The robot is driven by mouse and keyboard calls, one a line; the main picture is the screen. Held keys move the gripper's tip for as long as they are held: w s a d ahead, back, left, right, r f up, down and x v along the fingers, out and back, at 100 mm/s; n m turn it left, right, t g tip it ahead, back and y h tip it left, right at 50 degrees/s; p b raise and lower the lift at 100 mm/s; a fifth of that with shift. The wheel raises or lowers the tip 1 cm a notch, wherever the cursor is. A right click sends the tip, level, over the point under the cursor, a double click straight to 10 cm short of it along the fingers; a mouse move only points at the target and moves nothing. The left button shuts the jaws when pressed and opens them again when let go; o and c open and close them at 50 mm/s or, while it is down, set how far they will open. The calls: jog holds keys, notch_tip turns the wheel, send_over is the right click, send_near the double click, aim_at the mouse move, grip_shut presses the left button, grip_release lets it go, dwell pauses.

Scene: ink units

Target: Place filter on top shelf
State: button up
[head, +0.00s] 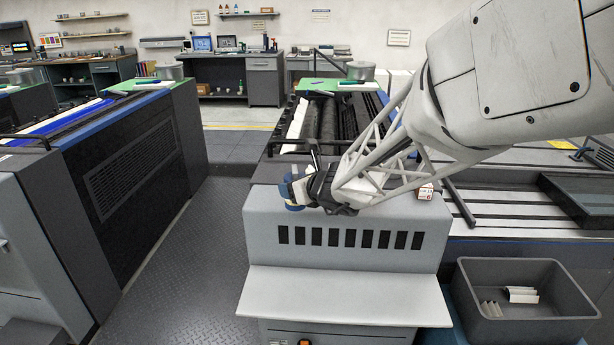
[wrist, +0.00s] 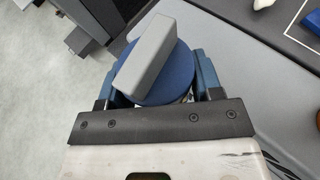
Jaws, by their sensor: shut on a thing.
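My gripper (head: 305,188) is shut on a round blue piece with a grey bar across its face, seemingly the filter (wrist: 180,75). In the wrist view the blue fingers of my gripper (wrist: 158,88) flank the disc on both sides. In the head view the filter (head: 288,189) shows only as a small blue and pale shape at the gripper's end, partly hidden by the fingers. It is held above the grey machine housing (head: 345,215), near its left side. Wall shelves (head: 248,13) hang far off at the back; I cannot tell which shelf is the top shelf named.
A pale ledge (head: 340,295) juts from the housing's front. A dark bin (head: 520,325) with white folded pieces stands at right. Rollers (head: 325,125) lie behind the gripper. The patterned floor aisle (head: 190,260) at left is clear. Another machine (head: 140,170) stands beyond it.

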jog(key=s+d+f+m+t+h, duration=0.1)
jog(key=s+d+f+m+h, duration=0.1)
jog(key=s+d+f, duration=1.8)
notch_tip(320, 180, down, 2)
jog(key=shift+s+d+t, duration=0.2)
jog(key=shift+s+t, duration=0.1)
jog(key=shift+s, duration=0.7)
send_over(357, 297)
jog(key=shift+w+f, duration=0.1)
jog(key=shift+f, duration=0.6)
jog(key=shift+f, duration=1.8)
